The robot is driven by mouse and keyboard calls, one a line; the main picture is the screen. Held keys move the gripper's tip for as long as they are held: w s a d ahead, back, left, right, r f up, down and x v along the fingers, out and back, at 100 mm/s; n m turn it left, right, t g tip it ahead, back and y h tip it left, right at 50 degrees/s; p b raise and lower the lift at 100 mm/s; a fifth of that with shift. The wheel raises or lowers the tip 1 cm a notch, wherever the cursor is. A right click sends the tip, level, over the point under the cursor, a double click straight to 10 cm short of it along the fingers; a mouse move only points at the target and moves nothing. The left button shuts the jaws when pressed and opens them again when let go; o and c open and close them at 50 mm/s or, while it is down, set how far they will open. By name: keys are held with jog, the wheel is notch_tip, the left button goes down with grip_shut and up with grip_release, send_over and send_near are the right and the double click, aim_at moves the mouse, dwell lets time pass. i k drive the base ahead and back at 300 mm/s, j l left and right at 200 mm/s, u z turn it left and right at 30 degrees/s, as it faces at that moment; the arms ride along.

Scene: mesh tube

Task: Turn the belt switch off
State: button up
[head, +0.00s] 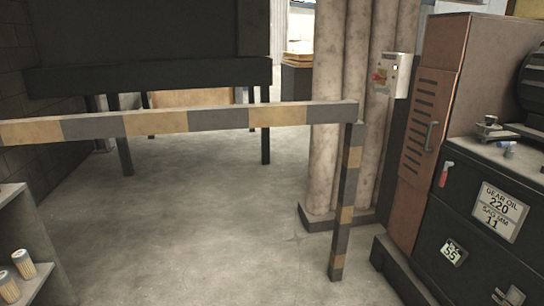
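A small white box (393,75) with a red part on its front is mounted high beside the pale column, at the upper right in the head view. It may be the belt switch, but it is too small to read its label or tell its position. My gripper is not in view, so its state and its place relative to the box do not show.
A striped yellow and grey barrier rail (160,123) crosses the view, ending at a striped post (346,200). A brown louvred cabinet (430,150) and dark machine (475,225) stand right. A shelf (30,240) is at left. The floor (200,240) between is clear.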

aim_at(375, 76)
jog(key=i+j, duration=0.1)
jog(key=i, duration=1.35)
jog(key=i+j+z, duration=0.1)
jog(key=i+z, duration=0.3)
jog(key=i+j+z, duration=1.15)
